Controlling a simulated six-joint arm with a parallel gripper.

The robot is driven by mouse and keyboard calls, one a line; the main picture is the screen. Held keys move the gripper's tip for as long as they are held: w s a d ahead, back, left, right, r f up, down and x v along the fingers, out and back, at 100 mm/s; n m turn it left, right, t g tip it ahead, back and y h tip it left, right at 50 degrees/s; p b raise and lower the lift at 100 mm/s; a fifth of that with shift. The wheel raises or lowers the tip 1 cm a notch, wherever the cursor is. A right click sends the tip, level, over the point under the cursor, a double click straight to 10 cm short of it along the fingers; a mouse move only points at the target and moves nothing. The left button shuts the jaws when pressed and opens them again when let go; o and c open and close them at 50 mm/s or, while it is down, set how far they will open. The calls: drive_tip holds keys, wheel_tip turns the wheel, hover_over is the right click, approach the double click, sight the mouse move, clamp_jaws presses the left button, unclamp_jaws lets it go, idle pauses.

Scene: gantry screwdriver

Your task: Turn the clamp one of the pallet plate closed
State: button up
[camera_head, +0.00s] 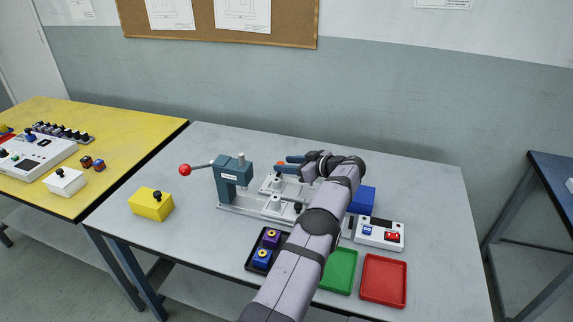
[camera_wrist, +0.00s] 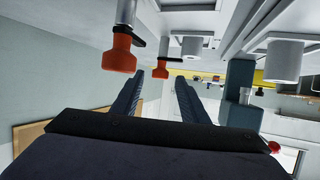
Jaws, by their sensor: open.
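The pale grey pallet plate (camera_head: 262,188) lies beside the blue-grey press (camera_head: 232,178), partly hidden by my arm. In the wrist view, two orange-red clamp knobs show: a nearer one (camera_wrist: 117,52) at upper left and a farther one (camera_wrist: 190,53) beyond my fingertips. Each has a dark lever part beside it. Which is clamp one I cannot tell. An orange knob (camera_head: 280,164) also shows at my fingertips in the head view. My gripper (camera_wrist: 160,77) is open, its dark fingers apart and nothing seen held. It also shows in the head view (camera_head: 281,163), at the plate's far side.
The press has a red-knobbed lever (camera_head: 186,170) reaching left. A yellow box (camera_head: 151,204), a black tray (camera_head: 256,267), a green tray (camera_head: 339,271), a red tray (camera_head: 384,281) and a switch box (camera_head: 380,234) stand around. The table's back right is clear.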

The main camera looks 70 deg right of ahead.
drive_tip(key=v, duration=0.6)
drive_tip(key=shift+s+r, duration=0.15)
drive_tip(key=shift+s, duration=0.2)
drive_tip(key=shift+a, duration=0.1)
